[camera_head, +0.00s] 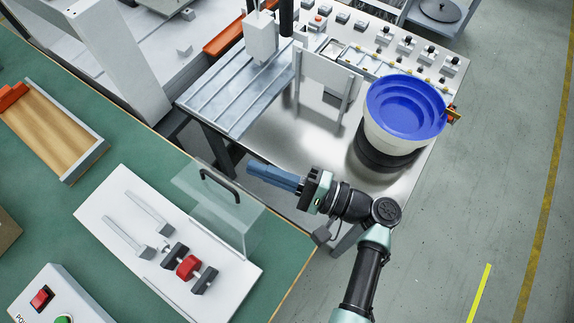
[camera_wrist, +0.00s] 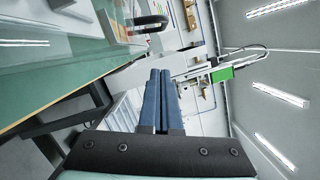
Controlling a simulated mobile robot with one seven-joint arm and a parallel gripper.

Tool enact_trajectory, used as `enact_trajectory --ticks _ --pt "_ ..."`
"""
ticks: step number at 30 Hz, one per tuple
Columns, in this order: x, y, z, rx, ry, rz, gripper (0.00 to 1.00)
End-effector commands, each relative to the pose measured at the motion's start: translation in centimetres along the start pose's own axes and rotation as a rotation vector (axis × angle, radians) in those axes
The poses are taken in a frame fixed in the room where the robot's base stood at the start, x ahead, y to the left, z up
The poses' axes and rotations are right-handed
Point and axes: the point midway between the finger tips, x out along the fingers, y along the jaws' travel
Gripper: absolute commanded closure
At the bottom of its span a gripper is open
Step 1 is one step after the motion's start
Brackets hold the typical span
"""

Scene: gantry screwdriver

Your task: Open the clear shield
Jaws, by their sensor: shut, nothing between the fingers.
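The clear shield (camera_head: 228,217) stands on a white base plate (camera_head: 108,208) on the green bench, at the lower left of the head view. It is a see-through panel with a dark curved handle (camera_head: 219,181) near its top edge. The handle also shows at the top of the wrist view (camera_wrist: 150,22). My gripper (camera_head: 252,168) has blue fingers, closed together and empty. The fingertips are just right of the handle and apart from it in the head view. In the wrist view the fingers (camera_wrist: 158,75) point up, with the handle beyond their tips.
A red and black part (camera_head: 188,267) sits on the plate beside the shield. A metal table with a blue bowl feeder (camera_head: 404,108) stands behind my arm. A wooden tray (camera_head: 54,132) and a control box (camera_head: 54,300) are on the green bench.

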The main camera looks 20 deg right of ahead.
Motion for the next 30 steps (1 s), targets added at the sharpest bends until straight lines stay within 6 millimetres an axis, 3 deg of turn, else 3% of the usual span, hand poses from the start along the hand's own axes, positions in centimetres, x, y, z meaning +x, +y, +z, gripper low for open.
enact_trajectory --ticks 3,9,25,30 --pt "2.2 -0.2 0.5 0.002 -0.001 0.002 1.00" --pt "2.6 -0.1 3.1 0.001 0.001 0.000 1.00" --pt "2.9 0.0 4.0 -0.006 0.001 0.002 1.00" --pt "3.5 -0.3 6.3 -0.104 -0.002 0.030 1.00"
